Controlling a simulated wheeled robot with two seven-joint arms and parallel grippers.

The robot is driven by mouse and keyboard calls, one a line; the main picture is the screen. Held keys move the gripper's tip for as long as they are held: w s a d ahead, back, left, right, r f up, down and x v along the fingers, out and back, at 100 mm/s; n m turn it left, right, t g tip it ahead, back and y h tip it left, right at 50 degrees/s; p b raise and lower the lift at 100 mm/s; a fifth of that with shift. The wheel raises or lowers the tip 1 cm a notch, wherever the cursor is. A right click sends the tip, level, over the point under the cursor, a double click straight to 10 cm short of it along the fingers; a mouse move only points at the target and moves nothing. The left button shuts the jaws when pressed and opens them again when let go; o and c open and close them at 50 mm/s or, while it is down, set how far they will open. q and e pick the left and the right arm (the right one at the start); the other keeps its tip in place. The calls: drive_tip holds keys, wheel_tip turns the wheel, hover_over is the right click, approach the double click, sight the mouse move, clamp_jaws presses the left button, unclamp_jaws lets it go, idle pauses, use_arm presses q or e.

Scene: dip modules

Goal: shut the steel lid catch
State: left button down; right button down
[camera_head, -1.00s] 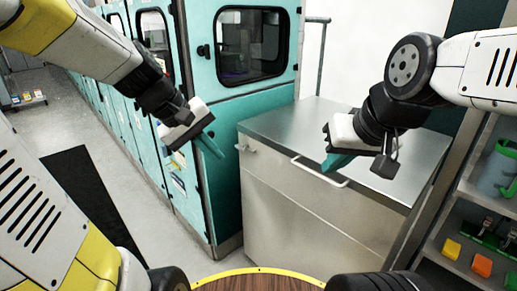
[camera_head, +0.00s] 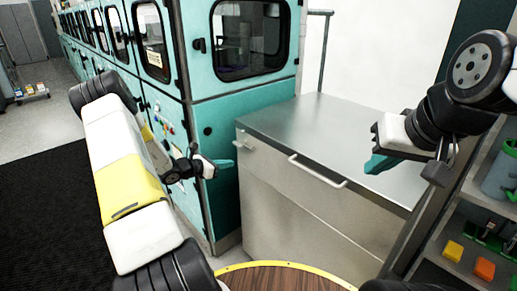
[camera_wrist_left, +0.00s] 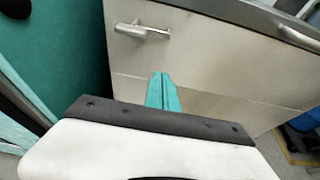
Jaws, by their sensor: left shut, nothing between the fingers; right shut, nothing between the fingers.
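The steel lid catch (camera_head: 245,147) is a small metal lever at the upper left of the steel chest's front, just under the lid. The steel lid (camera_head: 330,135) lies flat on the chest. My left gripper (camera_head: 228,163) is shut and empty, a little left of the catch and lower. Its teal fingertips (camera_wrist_left: 162,76) show below the catch in the wrist view, apart from it. My right gripper (camera_head: 372,163) is shut and empty above the lid's right part.
A bar handle (camera_head: 318,171) runs along the lid's front edge. Teal cabinets (camera_head: 240,125) stand close on the left of the chest. A shelf (camera_head: 470,225) with coloured blocks stands at the right. A round wooden surface (camera_head: 280,278) is at the bottom.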

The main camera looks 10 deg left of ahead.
sight(243, 145)
use_arm(q)
drive_tip(key=x, duration=1)
drive_tip(key=shift+f, duration=0.2)
wheel_tip(243, 145, up, 3)
drive_tip(key=shift+a+f, duration=0.1)
drive_tip(key=shift+f, duration=0.05)
drive_tip(key=shift+r, duration=0.7)
